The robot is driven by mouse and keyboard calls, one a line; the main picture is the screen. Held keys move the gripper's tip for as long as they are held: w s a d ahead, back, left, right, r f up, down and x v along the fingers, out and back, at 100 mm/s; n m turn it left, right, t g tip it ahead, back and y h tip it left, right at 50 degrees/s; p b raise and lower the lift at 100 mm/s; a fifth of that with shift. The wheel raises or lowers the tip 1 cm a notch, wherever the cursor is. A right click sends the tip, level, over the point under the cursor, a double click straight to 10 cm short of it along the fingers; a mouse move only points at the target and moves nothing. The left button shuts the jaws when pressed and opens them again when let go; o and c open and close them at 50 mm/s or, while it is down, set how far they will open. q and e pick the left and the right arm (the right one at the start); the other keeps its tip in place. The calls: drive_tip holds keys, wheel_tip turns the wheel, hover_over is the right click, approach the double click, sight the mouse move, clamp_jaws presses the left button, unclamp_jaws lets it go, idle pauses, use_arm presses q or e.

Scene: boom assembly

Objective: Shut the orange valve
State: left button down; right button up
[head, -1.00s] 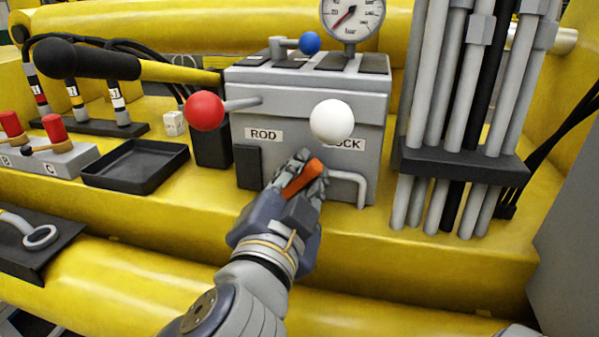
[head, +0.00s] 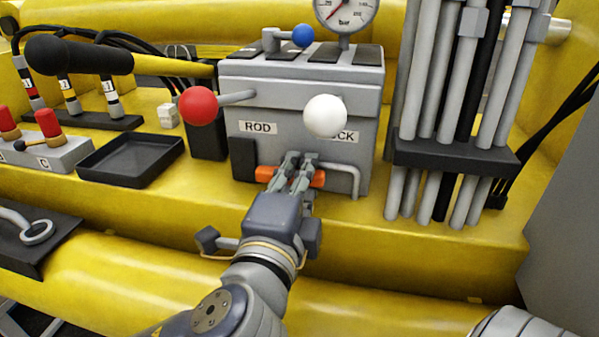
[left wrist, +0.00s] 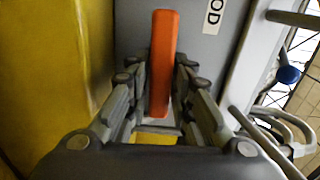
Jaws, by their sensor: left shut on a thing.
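The orange valve (head: 268,173) is a bar handle low on the front of the grey box (head: 300,135). It lies about level across the box front in the head view. My left gripper (head: 296,168) is shut on the middle of the handle, with orange showing on both sides of the fingers. In the left wrist view the orange handle (left wrist: 163,55) stands between the two fingers (left wrist: 155,82). The fingers hide part of the handle, and the valve body behind it is hidden. My right gripper is out of view.
A white ball knob (head: 325,116) and a red ball knob (head: 198,105) stick out above the valve. A bent grey pipe (head: 345,170) is close to its right. A rack of grey rods (head: 460,155) stands further right. A black tray (head: 130,158) lies at left.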

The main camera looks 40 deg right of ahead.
use_arm(q)
drive_tip(key=shift+f+m, duration=0.15)
drive_tip(key=shift+m, duration=0.15)
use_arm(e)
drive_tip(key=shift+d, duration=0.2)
use_arm(q)
drive_tip(key=c, duration=1.5)
unclamp_jaws()
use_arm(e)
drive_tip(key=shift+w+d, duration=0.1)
use_arm(q)
drive_tip(key=v, duration=0.7)
drive_tip(key=shift+s+a, duration=0.15)
drive_tip(key=shift+s, duration=0.05)
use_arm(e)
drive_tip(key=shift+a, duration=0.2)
